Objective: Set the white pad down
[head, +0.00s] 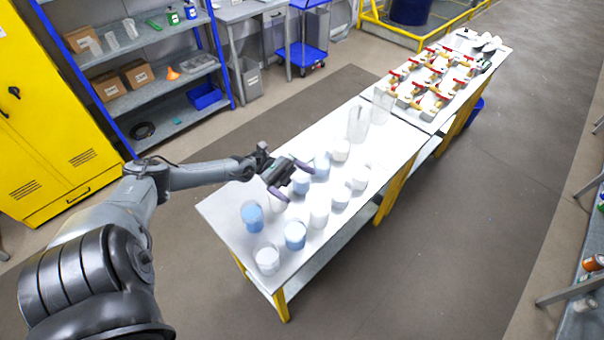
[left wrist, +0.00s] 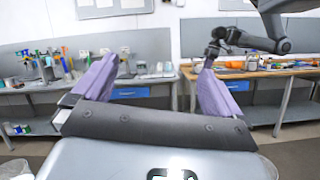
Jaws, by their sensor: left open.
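Several white and blue round pads or cups stand on the near table (head: 232,205). White ones include one at the near corner (head: 267,260), one in the middle (head: 319,216) and one farther back (head: 340,150). I cannot tell which is the task's white pad. My left gripper (head: 299,185) is over the table among them, its purple fingers spread. A blue one (head: 301,184) shows by its fingertips. The left wrist view shows the gripper (left wrist: 158,92) with nothing between its fingers. A dark arm, seemingly my right, shows there at upper right; its jaws are unclear.
Two tall clear cylinders (head: 358,124) stand farther along the table. Beyond them a second table holds red-handled valve parts (head: 432,78). Shelves (head: 140,70) and a yellow cabinet (head: 45,130) stand at the left.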

